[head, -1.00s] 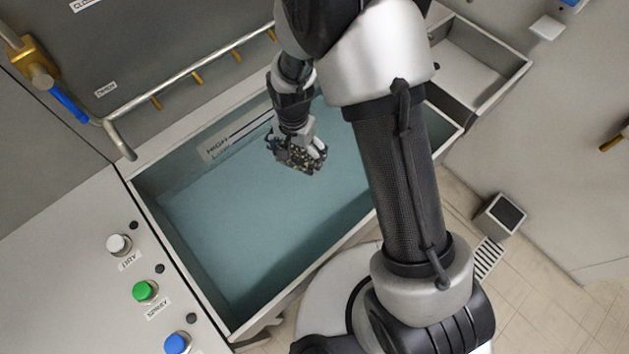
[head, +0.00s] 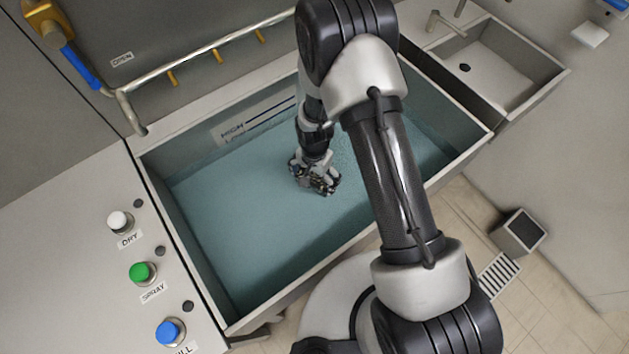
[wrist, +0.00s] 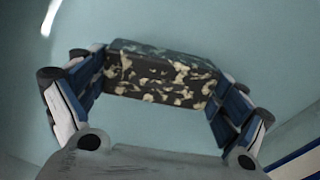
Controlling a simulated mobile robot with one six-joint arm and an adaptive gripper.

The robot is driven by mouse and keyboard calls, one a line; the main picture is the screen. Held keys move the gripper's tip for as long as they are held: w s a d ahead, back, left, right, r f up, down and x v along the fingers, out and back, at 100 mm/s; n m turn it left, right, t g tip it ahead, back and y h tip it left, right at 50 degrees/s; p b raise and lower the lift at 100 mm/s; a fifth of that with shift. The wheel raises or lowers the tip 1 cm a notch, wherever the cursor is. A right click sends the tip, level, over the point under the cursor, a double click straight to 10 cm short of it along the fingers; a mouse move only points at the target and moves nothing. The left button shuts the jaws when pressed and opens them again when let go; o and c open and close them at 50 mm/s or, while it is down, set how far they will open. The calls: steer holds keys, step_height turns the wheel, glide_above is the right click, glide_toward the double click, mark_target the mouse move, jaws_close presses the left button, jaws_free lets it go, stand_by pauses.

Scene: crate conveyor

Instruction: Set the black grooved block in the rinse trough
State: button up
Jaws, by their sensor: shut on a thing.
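The black block (wrist: 160,78) is between the fingers of my gripper (wrist: 163,92) in the wrist view, blotched with pale patches. Its far upper part looks bluish; its grooves are hard to make out. The block is mostly hidden by the fingers there. I cannot tell whether it touches the trough's bottom.
A panel with white (head: 120,221), green (head: 143,273) and blue (head: 170,331) buttons stands at left. A metal rail (head: 200,55) runs behind the trough. A small sink (head: 500,75) is at the back right. Open water lies left of my gripper.

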mark_target(314, 178)
steer(key=shift+f, duration=0.95)
steer(key=shift+f, duration=0.1)
steer(key=shift+f+b, duration=0.15)
steer(key=shift+b, duration=0.2)
steer(key=o, duration=1)
step_height(314, 178, up, 13)
steer(key=p, duration=0.4)
steer(key=shift+f, duration=0.2)
